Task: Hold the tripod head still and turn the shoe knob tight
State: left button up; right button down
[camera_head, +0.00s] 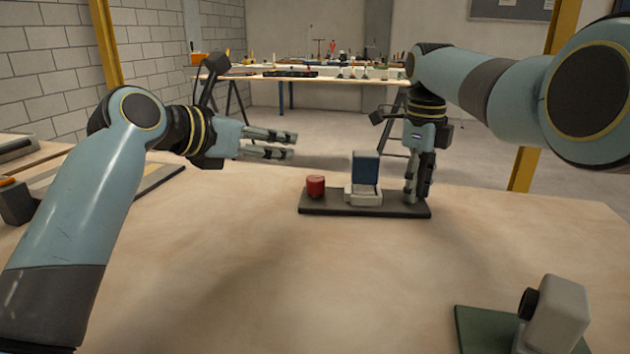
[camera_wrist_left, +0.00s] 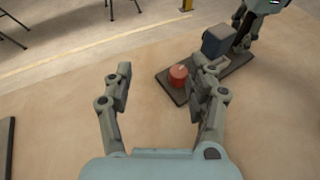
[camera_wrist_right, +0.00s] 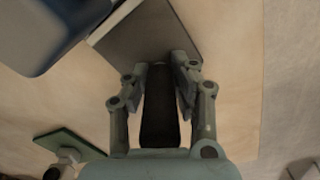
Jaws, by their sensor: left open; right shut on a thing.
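The tripod head stands on the table as a dark base plate (camera_head: 330,206) with a pale mount (camera_head: 362,195) and an upright blue block (camera_head: 365,168). A red knob (camera_head: 316,186), taken as the shoe knob, sits at the plate's left end; it also shows in the left wrist view (camera_wrist_left: 179,74). My left gripper (camera_head: 294,146) is open and empty, above and left of the knob, apart from it. My right gripper (camera_head: 415,196) is shut on a dark upright bar (camera_wrist_right: 159,120) at the plate's right end. The fingers partly hide the bar.
Dark trays and a small dark block (camera_head: 15,203) lie at the left. The table's middle is clear. A cluttered workbench (camera_head: 300,78) stands behind.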

pick_arm(q)
send_near(309, 181)
jog(key=shift+w+r+g, duration=0.3)
jog(key=shift+r+g, duration=0.1)
jog(key=x, duration=1.1)
jog(key=shift+w+d+f, duration=0.15)
jog(key=shift+w+f, duration=0.1)
jog(key=shift+f, duration=0.05)
jog(key=shift+c, duration=0.4)
grip_shut()
